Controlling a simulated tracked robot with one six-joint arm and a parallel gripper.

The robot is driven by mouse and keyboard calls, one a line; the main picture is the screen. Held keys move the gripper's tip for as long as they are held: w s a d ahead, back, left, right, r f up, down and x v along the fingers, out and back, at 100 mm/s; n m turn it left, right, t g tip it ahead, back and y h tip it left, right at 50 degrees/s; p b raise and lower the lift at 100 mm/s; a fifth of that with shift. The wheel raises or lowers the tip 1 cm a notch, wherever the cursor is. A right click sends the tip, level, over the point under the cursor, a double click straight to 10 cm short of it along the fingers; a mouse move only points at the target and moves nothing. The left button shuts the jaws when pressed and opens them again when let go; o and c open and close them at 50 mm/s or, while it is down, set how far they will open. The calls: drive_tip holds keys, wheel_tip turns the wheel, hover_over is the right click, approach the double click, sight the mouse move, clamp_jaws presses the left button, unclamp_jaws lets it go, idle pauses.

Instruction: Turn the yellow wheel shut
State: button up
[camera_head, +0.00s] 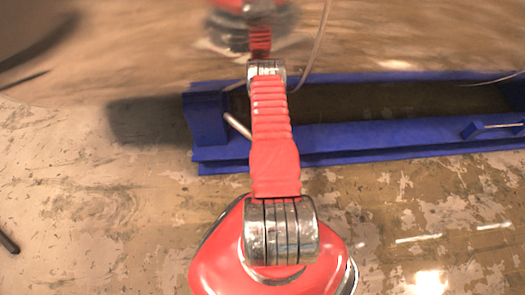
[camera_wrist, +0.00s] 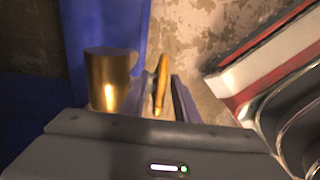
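In the wrist view, a thin gold-yellow piece (camera_wrist: 161,82), probably the wheel seen nearly edge-on, stands upright in front of my gripper. A gold cylinder (camera_wrist: 107,78) is just left of it, beside the blue structure. My gripper (camera_wrist: 160,97) has narrow dark fingers on either side of the thin piece. They are near it, but I cannot tell whether they touch it or how far apart they are. In the head view my red arm reaches away over the blue frame; the gripper and wheel cannot be made out there.
A long blue frame (camera_head: 390,137) lies across the worn, patchy floor (camera_head: 90,215) in the head view. A thin pale cable (camera_head: 319,45) curves beside my arm. The floor at left front is mostly clear, with a small dark object (camera_head: 8,242) at the left edge.

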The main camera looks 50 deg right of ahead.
drive_tip(key=shift+f, duration=0.3)
clamp_jaws()
drive_tip(key=shift+a, duration=0.15)
